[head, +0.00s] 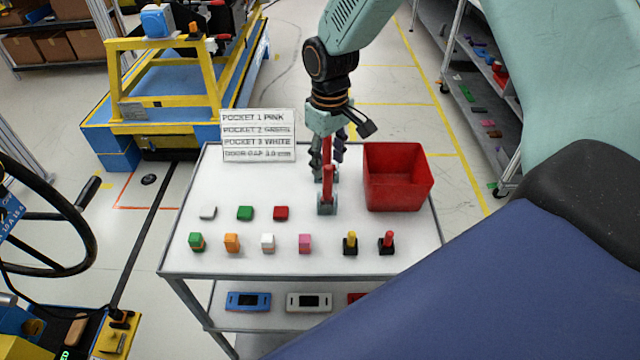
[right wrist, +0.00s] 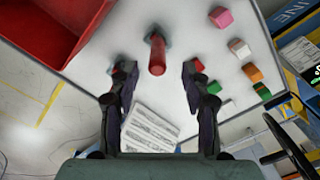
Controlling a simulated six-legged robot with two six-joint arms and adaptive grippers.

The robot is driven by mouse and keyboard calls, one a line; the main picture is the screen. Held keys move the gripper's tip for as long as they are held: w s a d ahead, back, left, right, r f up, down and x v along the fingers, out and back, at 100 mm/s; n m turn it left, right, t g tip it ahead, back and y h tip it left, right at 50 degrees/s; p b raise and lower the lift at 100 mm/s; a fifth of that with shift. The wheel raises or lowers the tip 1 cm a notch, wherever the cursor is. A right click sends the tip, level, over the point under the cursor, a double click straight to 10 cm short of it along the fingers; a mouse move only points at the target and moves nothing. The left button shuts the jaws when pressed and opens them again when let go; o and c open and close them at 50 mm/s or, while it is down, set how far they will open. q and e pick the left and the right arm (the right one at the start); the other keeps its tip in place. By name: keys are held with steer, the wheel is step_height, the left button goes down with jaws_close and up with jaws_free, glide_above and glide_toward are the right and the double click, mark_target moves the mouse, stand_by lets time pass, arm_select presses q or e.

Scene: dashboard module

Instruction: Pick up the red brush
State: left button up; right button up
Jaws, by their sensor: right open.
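The red brush (head: 327,183) appears to be the upright red handle on a small grey-green base, standing on the white table top (head: 225,180) left of the red bin. My right gripper (head: 328,160) points down just behind the brush in the head view, with its fingers apart. In the right wrist view the red handle (right wrist: 157,55) shows between and beyond the open fingers of my right gripper (right wrist: 157,72), with visible gaps on both sides. I cannot tell how far down the fingers reach along the handle. My left gripper is not in view.
A red bin (head: 398,178) stands close right of the brush. A sign (head: 258,136) stands at the back left. In front are red (head: 281,213), green and white blocks, a row of coloured pieces, and yellow-handled (head: 350,243) and red-handled (head: 387,243) pieces on black bases.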

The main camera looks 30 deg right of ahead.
mark_target(327, 166)
steer(key=shift+s+r, duration=0.15)
steer(key=shift+s, duration=0.05)
steer(key=f, duration=0.2)
steer(key=w+f, duration=0.1)
steer(key=f, duration=0.1)
steer(key=shift+d, duration=0.1)
steer(key=f, duration=0.1)
steer(key=s+f+p, duration=0.1)
steer(key=f, duration=0.1)
steer(key=shift+f, duration=0.2)
steer(key=shift+w+f, duration=0.35)
steer(key=shift+w, duration=0.1)
steer(key=shift+c, duration=1.2)
steer(key=shift+s+r, duration=0.15)
steer(key=shift+s, duration=0.15)
steer(key=c, duration=0.4)
steer(key=shift+w, duration=0.2)
jaws_close()
